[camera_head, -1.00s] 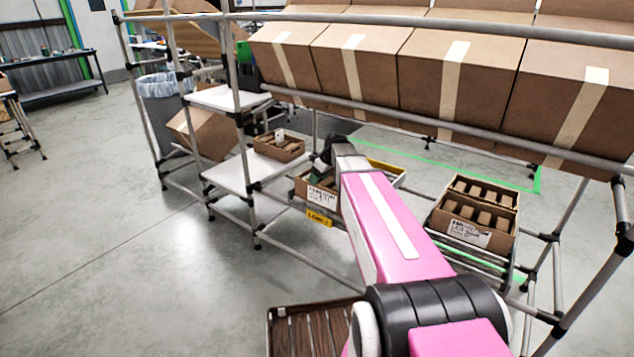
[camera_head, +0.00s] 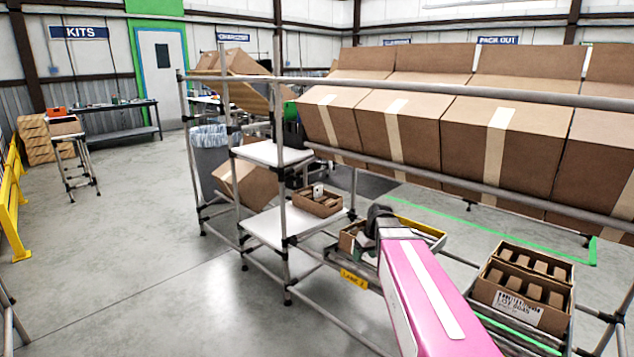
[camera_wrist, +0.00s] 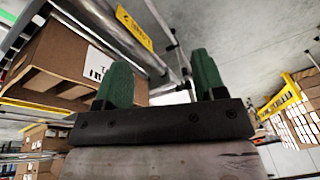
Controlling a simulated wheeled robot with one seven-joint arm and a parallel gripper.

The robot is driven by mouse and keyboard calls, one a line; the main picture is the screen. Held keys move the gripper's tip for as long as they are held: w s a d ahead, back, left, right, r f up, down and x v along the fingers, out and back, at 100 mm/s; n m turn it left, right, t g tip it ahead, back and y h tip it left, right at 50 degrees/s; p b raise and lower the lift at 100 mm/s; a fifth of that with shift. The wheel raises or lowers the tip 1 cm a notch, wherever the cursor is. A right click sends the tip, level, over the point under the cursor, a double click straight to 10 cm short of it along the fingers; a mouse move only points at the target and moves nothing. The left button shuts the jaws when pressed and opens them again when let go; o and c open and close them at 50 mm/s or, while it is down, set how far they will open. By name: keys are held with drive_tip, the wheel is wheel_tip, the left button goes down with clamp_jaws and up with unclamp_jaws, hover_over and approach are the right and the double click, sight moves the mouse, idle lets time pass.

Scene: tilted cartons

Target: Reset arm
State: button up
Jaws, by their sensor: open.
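My pink arm reaches from the bottom of the head view toward the lower level of the rack, and its far end hides my gripper there. In the wrist view my gripper (camera_wrist: 160,85) shows two green fingers standing well apart with nothing between them. A brown carton with a white label (camera_wrist: 72,55) is beside the left finger in that view. In the head view an open carton (camera_head: 350,238) is partly hidden behind the end of my arm, on the lower lane.
Metal rack rails (camera_head: 420,98) cross above my arm. Several tilted cartons (camera_head: 400,130) line the upper level. An open carton with dividers (camera_head: 522,290) is right of my arm. White shelves (camera_head: 262,228) stand left. Floor (camera_head: 130,250) at left is clear.

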drive_tip(key=s+f+m+h, duration=0.1)
drive_tip(key=s+f+m, duration=0.1)
drive_tip(key=s+f, duration=0.2)
drive_tip(key=s+f+m+g+h, duration=0.1)
drive_tip(key=s+f+m, duration=0.2)
drive_tip(key=s, duration=0.8)
wheel_tip(320, 180, down, 2)
drive_tip(key=shift+a+f, duration=0.1)
drive_tip(key=shift+a, duration=0.1)
drive_tip(key=shift+s, duration=0.1)
idle(1.3)
